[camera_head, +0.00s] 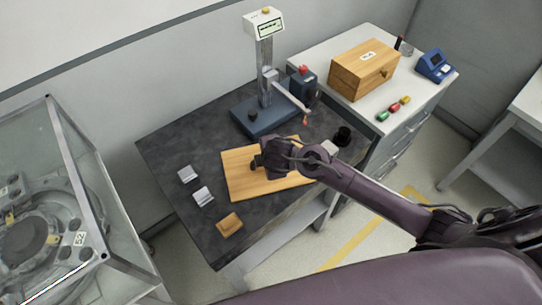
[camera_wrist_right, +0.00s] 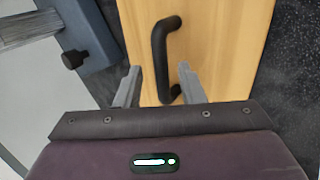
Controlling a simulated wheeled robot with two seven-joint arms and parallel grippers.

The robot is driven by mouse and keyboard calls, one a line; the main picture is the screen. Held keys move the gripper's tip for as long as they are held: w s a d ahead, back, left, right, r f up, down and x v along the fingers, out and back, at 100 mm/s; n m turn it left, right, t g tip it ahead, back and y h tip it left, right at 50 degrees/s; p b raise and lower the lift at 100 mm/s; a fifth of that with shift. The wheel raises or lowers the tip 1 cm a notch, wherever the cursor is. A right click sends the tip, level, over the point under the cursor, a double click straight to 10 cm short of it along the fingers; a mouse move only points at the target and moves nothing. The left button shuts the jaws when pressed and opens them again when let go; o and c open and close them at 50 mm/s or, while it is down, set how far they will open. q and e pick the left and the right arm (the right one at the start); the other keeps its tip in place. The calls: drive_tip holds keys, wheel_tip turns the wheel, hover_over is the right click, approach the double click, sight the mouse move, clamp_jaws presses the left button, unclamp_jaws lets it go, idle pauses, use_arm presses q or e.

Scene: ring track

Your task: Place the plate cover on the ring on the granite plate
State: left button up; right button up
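The plate cover (camera_head: 239,182), a flat wooden board with a black bar handle (camera_wrist_right: 160,48), lies on the dark speckled granite plate (camera_head: 165,160). My right gripper (camera_head: 259,162) is low over the cover and hides part of it. In the right wrist view the fingers of my right gripper (camera_wrist_right: 160,78) are apart, with the near end of the handle between them and a gap visible on each side. I cannot make out a ring on the granite plate. My left gripper is not in view.
A gauge stand (camera_head: 262,115) stands behind the cover. Two metal blocks (camera_head: 187,174) and a small wooden block (camera_head: 229,224) lie left and in front. A black round part (camera_head: 343,135) sits to the right. A wooden box (camera_head: 364,70) stands on the white cabinet.

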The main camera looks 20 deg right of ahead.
drive_tip(key=v, duration=1.1)
drive_tip(key=shift+s+p, duration=0.15)
drive_tip(key=shift+p, duration=0.3)
drive_tip(key=shift+r, duration=0.15)
